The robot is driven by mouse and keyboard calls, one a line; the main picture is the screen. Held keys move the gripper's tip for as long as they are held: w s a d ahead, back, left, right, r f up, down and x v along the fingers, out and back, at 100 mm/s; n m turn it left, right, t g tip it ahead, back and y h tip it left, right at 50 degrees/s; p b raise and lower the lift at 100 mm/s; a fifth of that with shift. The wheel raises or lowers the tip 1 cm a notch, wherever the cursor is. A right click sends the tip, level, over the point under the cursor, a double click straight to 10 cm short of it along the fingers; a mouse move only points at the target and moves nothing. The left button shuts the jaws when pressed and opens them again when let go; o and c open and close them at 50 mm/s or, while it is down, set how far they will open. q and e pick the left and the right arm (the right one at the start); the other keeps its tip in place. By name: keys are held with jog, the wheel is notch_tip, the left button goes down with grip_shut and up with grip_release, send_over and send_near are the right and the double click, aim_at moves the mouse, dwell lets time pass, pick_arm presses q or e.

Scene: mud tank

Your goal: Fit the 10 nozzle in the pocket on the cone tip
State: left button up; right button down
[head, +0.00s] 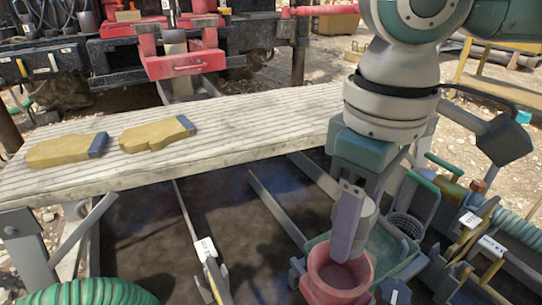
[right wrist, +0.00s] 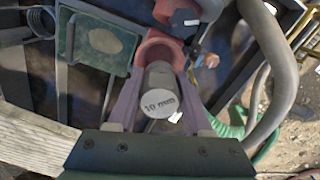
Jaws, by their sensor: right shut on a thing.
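My right gripper (head: 345,245) points down over a pink-red cup (head: 338,278) at the lower middle of the head view. It is shut on the 10 nozzle, a grey cylinder (head: 366,218) partly hidden by a finger. In the right wrist view, the nozzle (right wrist: 161,100) sits between both fingers, with its round end marked "10 mm" facing the camera. The cup (right wrist: 160,48) shows just beyond it; I cannot tell whether the nozzle's far end is inside. I cannot make out the cone tip or its pocket for certain. My left gripper is not in view.
A pale plank bench (head: 235,140) crosses the middle, with two yellow, blue-ended pieces (head: 66,150) (head: 157,133) lying on it. A green tray (head: 385,250) and tools crowd around the cup. A red clamp-like part (head: 183,66) stands behind the bench.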

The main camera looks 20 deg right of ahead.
jog(key=shift+f, duration=0.2)
jog(key=shift+f+b, duration=0.6)
jog(key=shift+f, duration=0.7)
jog(key=shift+f, duration=0.25)
jog(key=shift+f+b, duration=0.3)
jog(key=shift+f, duration=0.35)
jog(key=shift+f, duration=0.1)
